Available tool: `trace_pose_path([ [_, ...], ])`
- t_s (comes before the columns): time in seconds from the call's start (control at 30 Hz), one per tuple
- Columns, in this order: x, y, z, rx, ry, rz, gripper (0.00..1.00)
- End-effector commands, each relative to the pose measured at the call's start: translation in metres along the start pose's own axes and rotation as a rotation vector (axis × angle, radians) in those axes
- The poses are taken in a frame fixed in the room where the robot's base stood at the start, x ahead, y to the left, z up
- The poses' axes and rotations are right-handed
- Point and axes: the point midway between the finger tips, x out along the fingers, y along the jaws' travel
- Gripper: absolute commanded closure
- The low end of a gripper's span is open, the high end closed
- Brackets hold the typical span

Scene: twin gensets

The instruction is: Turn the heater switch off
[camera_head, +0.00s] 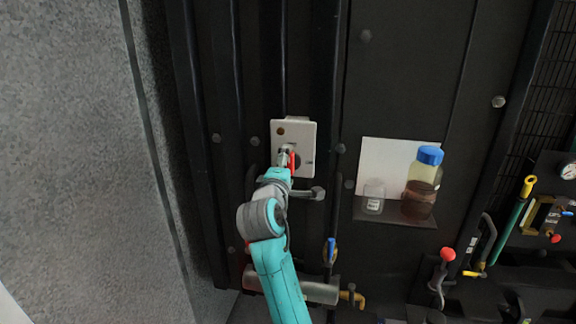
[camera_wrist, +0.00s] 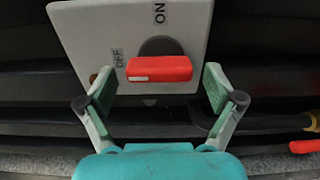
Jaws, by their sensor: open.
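The heater switch is a red handle (camera_head: 292,161) on a dark round knob, set in a pale plate (camera_head: 308,138). In the wrist view the red handle (camera_wrist: 160,69) lies left to right across the lower part of the knob (camera_wrist: 160,46). ON is printed above the knob and OFF to its left; I cannot tell which label the handle points at. My gripper (camera_wrist: 159,87) is open, its fingers on either side of the handle's ends with a small gap at each. In the head view my gripper (camera_head: 286,157) is at the plate, partly covering it.
A shelf (camera_head: 385,215) at right holds a blue-capped bottle (camera_head: 424,178) and a small clear jar (camera_head: 374,197). A grey lever (camera_head: 308,193) sticks out just below the plate. A red-knobbed lever (camera_head: 447,255) and pipes are lower right. Dark ribs run beside the plate.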

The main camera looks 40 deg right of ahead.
Motion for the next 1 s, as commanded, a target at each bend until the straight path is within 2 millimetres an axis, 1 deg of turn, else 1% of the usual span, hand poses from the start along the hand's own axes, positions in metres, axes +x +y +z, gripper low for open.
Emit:
trace_pose_path([
  [0.3, -0.061, -0.001, -0.001, 0.0, 0.004, 0.0, 0.08],
  [0.4, -0.079, -0.001, -0.001, -0.001, 0.004, 0.0, 0.08],
  [0.5, -0.093, -0.001, -0.001, -0.001, 0.003, 0.001, 0.08],
  [0.6, -0.102, -0.001, -0.001, -0.001, 0.002, 0.0, 0.08],
  [0.7, -0.107, -0.001, 0.0, -0.002, 0.001, -0.001, 0.08],
  [1.0, -0.109, -0.001, 0.0, -0.001, 0.001, 0.0, 0.08],
])
